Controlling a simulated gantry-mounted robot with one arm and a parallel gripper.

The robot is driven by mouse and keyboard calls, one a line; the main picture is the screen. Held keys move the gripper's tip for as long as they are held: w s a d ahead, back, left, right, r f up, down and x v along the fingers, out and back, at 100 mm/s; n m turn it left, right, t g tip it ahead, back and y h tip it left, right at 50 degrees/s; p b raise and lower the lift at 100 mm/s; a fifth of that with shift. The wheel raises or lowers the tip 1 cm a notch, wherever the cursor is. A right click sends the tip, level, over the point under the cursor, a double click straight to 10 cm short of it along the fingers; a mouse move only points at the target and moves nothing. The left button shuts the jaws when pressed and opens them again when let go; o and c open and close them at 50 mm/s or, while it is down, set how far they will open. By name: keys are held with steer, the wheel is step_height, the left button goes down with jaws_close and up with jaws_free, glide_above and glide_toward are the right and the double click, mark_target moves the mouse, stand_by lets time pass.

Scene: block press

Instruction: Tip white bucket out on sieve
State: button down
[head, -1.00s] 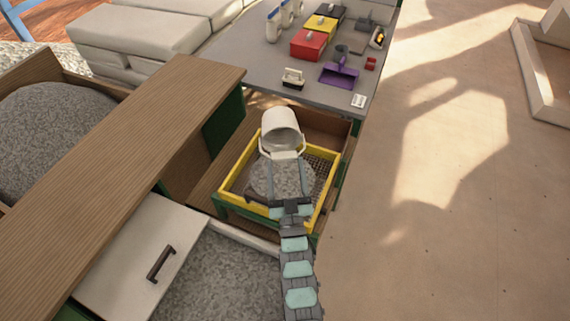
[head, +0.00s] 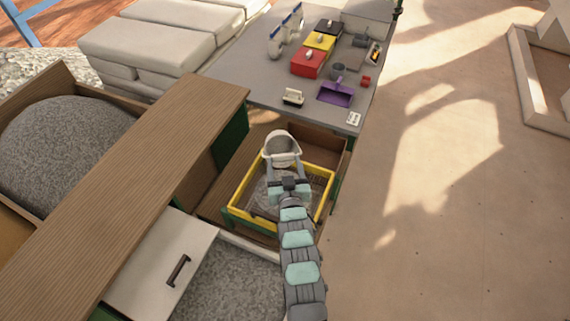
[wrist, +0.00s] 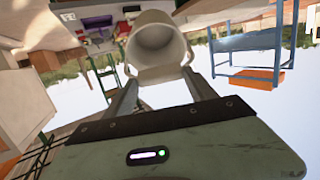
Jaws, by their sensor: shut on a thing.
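The white bucket (head: 282,146) is above the far part of the yellow-framed sieve (head: 239,203) in the head view, tilted with its mouth showing. In the wrist view the bucket (wrist: 157,45) hangs between my two fingers, and its inside looks empty. My gripper (head: 288,180) is shut on the bucket's handle side. A heap of grey grainy material (head: 262,190) lies on the sieve mesh, partly hidden by my gripper and arm.
A brown wooden box stands around the sieve. A grey table (head: 240,68) behind it holds coloured boxes and a purple dustpan (head: 335,94). A wooden counter (head: 130,190) lies to the left, with a bin of grey material (head: 60,140) beyond it. The floor (head: 440,230) on the right is clear.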

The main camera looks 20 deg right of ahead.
steer(key=r+g+p, duration=0.1)
steer(key=p, duration=0.1)
steer(key=w+r+g+p, duration=0.1)
steer(key=r+p, duration=0.1)
steer(key=w+r+g+p, duration=0.1)
steer(key=r+p, duration=0.1)
steer(key=shift+w+d+y, duration=0.15)
steer(key=shift+d+y, duration=0.2)
steer(key=shift+y, duration=0.05)
steer(key=shift+w+d+r+g+y, duration=0.1)
steer(key=shift+w+g+y, duration=0.05)
steer(key=shift+w+g, duration=0.3)
steer(key=shift+w+d+r+g+y, duration=0.15)
steer(key=shift+w+g, duration=0.15)
steer(key=shift+g, duration=0.15)
steer(key=shift+w+d+r+g+y, duration=0.2)
steer(key=shift+w+r+g+y, duration=0.1)
steer(key=shift+w+g, duration=0.6)
steer(key=shift+w+d+r+g+y, duration=0.3)
steer(key=shift+w+g, duration=0.35)
steer(key=shift+g, duration=0.45)
steer(key=shift+w+d+r+g+y, duration=0.2)
steer(key=shift+w+r+g, duration=0.15)
steer(key=shift+w+g, duration=0.55)
steer(key=shift+a, duration=0.1)
